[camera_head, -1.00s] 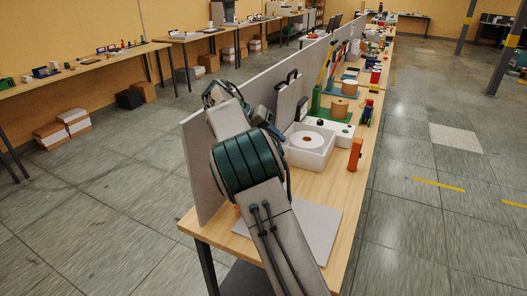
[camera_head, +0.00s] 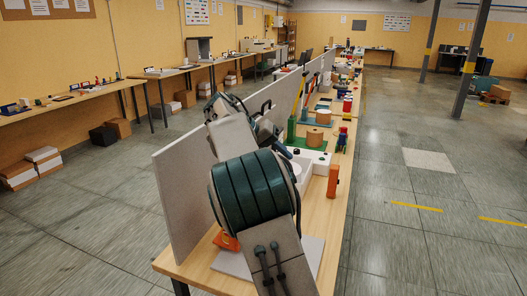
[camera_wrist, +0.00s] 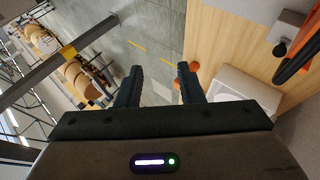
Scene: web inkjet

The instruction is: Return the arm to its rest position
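My arm rises from the bottom of the head view, bent, with a dark green ringed joint over the near end of the bench (camera_head: 186,262). Its far links stand beside the grey divider panel (camera_head: 180,200). My gripper's fingers cannot be made out in the head view. In the wrist view my gripper (camera_wrist: 161,78) is open, its two dark fingers well apart with nothing held between them. The floor and bench edge show beyond them.
An orange upright block (camera_head: 332,181) stands near the bench's right edge. A wooden spool (camera_head: 315,138) and several tools stand farther back. A white box (camera_wrist: 245,88) shows right of my fingers. An orange item (camera_head: 226,241) lies left of my arm. Open floor lies to the right.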

